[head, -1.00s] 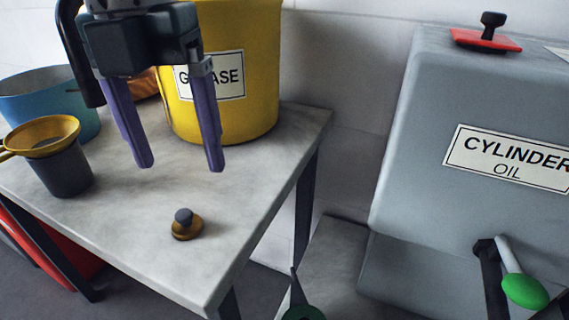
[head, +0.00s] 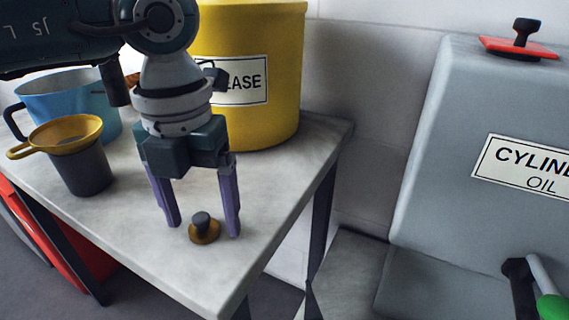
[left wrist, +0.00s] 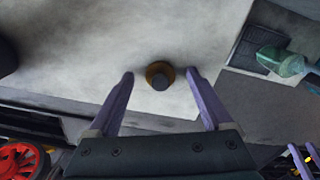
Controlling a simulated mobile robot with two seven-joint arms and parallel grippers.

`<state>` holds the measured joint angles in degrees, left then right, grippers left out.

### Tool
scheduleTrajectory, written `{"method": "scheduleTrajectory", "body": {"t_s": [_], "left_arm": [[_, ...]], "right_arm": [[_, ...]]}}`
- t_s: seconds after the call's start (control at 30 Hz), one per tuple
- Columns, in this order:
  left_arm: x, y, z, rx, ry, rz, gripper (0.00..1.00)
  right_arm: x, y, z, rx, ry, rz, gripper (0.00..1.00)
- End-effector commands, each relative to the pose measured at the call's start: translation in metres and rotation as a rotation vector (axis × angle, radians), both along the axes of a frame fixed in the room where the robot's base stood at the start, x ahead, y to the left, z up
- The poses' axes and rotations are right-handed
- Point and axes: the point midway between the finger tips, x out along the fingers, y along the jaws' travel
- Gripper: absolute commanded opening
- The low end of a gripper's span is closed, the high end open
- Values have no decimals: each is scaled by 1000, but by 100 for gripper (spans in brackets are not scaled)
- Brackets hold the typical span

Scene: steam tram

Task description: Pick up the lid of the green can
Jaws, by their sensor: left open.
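A small round brass lid with a dark knob (head: 204,229) lies on the grey table top (head: 130,225), near its front right corner. It also shows in the left wrist view (left wrist: 160,75). My left gripper (head: 206,230) is open and points down, with one purple finger on each side of the lid. In the left wrist view the lid is just beyond and between the fingertips (left wrist: 160,73), with gaps on both sides. A green can-like thing (left wrist: 280,62) stands lower at the right. Purple fingers at the lower right edge (left wrist: 304,158) look like my right gripper, partly cut off.
A yellow grease bucket (head: 285,110) stands behind my left gripper. A dark cup with a brass strainer (head: 80,170) and a blue pot (head: 60,92) stand at the left. A grey cylinder oil tank (head: 440,150) is at the right, past the table edge.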

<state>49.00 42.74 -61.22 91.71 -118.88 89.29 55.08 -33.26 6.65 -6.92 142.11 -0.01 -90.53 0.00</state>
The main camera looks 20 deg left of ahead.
Motion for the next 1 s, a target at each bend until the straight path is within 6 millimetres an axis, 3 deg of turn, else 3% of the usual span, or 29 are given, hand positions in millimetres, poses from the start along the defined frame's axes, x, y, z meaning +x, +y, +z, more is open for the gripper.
{"method": "scheduleTrajectory", "body": {"t_s": [0.07, 0.77, 1.0], "left_arm": [[0, 0, 0, 0, 0, 0, 81], [0, 0, 0, 0, 0, 0, 2], [0, 0, 1, 0, 0, 0, 0]], "right_arm": [[0, 0, 0, -1, 0, 1, 52], [0, -2, 0, -8, 0, 4, 52], [0, -2, 0, -6, 0, 3, 52]]}}
